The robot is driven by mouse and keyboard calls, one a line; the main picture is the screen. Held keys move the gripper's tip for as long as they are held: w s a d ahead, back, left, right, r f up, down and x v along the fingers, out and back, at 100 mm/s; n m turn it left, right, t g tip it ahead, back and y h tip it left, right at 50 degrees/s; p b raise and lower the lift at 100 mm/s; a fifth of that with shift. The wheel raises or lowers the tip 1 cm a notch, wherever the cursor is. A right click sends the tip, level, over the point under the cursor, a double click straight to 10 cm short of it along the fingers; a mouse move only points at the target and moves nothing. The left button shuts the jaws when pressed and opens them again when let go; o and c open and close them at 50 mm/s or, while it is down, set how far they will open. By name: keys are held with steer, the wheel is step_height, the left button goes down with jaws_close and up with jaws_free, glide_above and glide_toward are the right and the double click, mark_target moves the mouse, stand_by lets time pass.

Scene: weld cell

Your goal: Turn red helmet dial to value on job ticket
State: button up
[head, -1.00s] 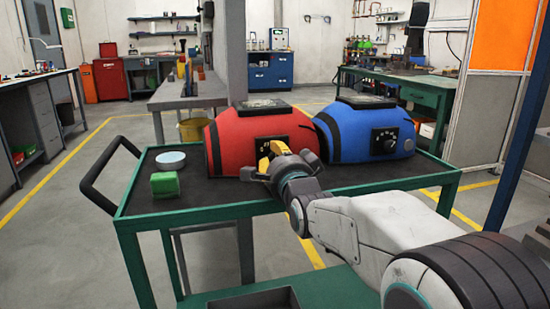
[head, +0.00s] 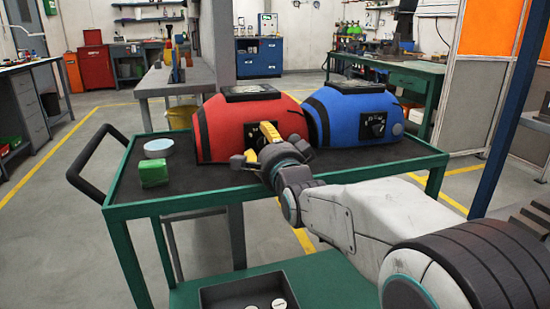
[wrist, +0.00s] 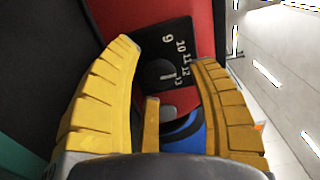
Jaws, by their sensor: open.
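The red helmet (head: 225,125) sits on the cart, its dark dial panel facing me. In the wrist view its panel (wrist: 165,50) shows numbers 9, 10, 11, 12 and 13 around a dark round dial (wrist: 158,75) with a light pointer mark, near 13. My gripper (head: 262,140) is in front of this panel in the head view and covers most of it. In the wrist view my gripper's yellow fingers (wrist: 165,75) are apart, one on each side of the dial. I cannot tell whether they touch it. No job ticket is legible.
A blue helmet (head: 350,125) with its own dial stands right beside the red one. A green block (head: 153,173) and a pale round tin (head: 159,148) are at the left of the green-framed cart (head: 190,204). A dark tray (head: 235,298) lies on the lower shelf.

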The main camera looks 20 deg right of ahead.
steer(key=s, duration=1)
steer(key=shift+s, duration=0.35)
steer(key=shift+r, duration=0.1)
